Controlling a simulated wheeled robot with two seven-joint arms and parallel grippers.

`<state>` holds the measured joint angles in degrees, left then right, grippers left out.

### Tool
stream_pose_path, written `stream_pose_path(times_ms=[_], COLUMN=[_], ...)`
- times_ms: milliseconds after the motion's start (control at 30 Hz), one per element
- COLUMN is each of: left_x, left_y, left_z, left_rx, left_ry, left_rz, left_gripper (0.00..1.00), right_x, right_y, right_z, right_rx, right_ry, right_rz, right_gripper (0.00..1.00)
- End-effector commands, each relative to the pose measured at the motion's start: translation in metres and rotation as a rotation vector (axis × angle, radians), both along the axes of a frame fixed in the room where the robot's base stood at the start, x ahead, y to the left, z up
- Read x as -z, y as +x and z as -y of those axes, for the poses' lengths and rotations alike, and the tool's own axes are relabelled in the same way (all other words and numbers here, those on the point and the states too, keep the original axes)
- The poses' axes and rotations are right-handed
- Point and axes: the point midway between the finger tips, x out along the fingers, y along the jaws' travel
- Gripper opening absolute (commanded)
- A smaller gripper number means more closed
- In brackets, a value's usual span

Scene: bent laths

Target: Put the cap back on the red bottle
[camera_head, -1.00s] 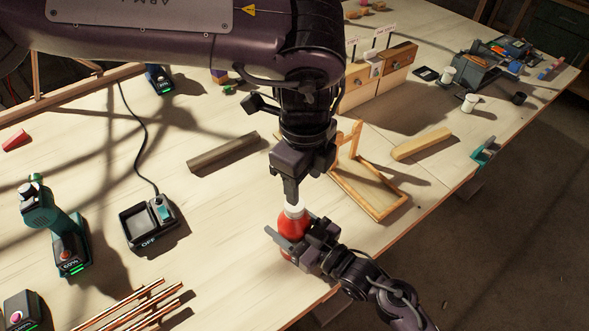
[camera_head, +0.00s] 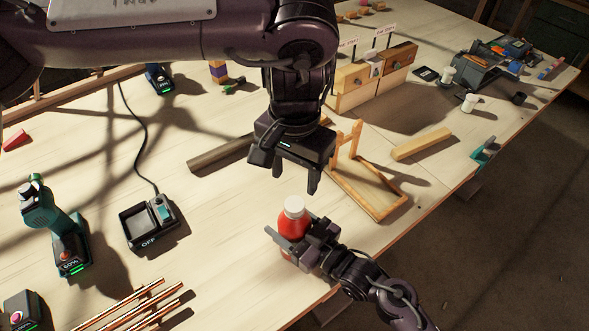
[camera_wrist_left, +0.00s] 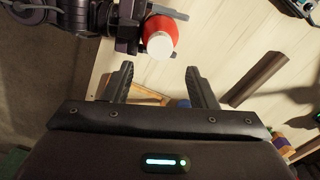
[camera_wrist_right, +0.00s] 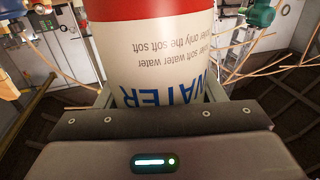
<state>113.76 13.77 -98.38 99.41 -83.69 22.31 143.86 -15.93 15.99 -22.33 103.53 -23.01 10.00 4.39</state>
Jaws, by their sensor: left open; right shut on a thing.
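The red bottle (camera_head: 293,224) stands upright near the table's front edge, with a white cap (camera_head: 294,206) on its top. My right gripper (camera_head: 290,243) is shut on the bottle's body from the right. In the right wrist view the bottle's white label (camera_wrist_right: 152,62) with "WATER" lettering fills the space between the fingers. My left gripper (camera_head: 296,178) is open and empty, above and slightly behind the bottle, apart from it. In the left wrist view the white cap (camera_wrist_left: 160,46) sits on the red bottle beyond the open fingers (camera_wrist_left: 160,82). Whether the cap is fully seated cannot be told.
A wooden frame (camera_head: 372,198) stands right of the bottle. A dark lath (camera_head: 222,155) lies behind left, and a charger marked OFF (camera_head: 148,222) is at left. Copper rods (camera_head: 140,305) lie at the front. Bare table separates the bottle from the charger.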

Motion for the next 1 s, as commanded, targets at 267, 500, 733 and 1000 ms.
stream_pose_path(times_ms=[267,500,733,1000], left_x=[0.002,0.028,0.062,0.080], left_y=[0.000,-0.001,-0.001,0.000], left_z=[0.000,0.000,0.000,0.000], left_rx=[0.002,0.002,0.003,0.003], left_ry=[0.001,0.000,0.002,0.001], left_rz=[-0.001,-0.006,-0.003,-0.001], left_gripper=[0.52,0.52,0.52,0.52], right_x=[0.000,0.000,0.000,0.000], right_y=[0.000,0.000,0.000,0.000], right_z=[0.000,0.000,0.000,0.000], right_rx=[0.001,0.000,0.000,0.000], right_ry=[-0.001,0.000,0.000,-0.001], right_rz=[0.001,0.000,0.000,-0.001], right_gripper=[0.00,0.00,0.00,0.00])
